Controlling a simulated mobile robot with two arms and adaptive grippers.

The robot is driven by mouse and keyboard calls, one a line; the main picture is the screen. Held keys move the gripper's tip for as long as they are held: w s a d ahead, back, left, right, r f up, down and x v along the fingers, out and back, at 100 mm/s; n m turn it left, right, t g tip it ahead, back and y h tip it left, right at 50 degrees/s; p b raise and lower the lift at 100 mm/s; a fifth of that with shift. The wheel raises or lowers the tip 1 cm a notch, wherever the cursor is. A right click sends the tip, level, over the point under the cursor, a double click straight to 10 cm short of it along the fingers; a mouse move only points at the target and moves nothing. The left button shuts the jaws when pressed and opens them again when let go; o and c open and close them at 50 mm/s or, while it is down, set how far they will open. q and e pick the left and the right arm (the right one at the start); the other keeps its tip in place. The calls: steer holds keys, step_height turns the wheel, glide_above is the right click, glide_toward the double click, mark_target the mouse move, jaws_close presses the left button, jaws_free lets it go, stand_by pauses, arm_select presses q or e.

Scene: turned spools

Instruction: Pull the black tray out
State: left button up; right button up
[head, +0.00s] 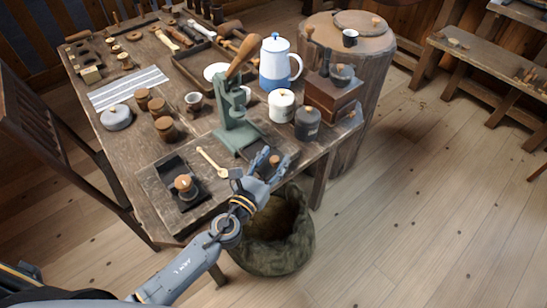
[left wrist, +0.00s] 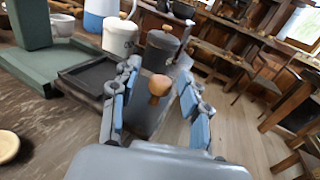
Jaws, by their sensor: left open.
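The black tray (head: 254,151) lies at the table's front edge, against the base of the green lever press (head: 238,130). In the left wrist view the black tray (left wrist: 92,77) is shallow and empty, with a dark front and a round wooden knob (left wrist: 159,85). My left gripper (head: 271,165) is open at the tray's front. In the left wrist view its blue-padded fingers (left wrist: 160,75) stand on either side of the knob, with gaps visible. The fingers partly hide the tray's front in the head view. My right gripper is not in view.
A green sack (head: 270,245) stands on the floor below the table edge. A wooden spoon (head: 211,161) and another black tray (head: 170,168) lie left of my gripper. A dark lidded canister (head: 307,124) and a white one (head: 282,105) stand behind it.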

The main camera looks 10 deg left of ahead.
arm_select(q)
steer(key=v, duration=1.1)
steer(key=shift+s+a, duration=0.2)
steer(key=shift+s, duration=0.05)
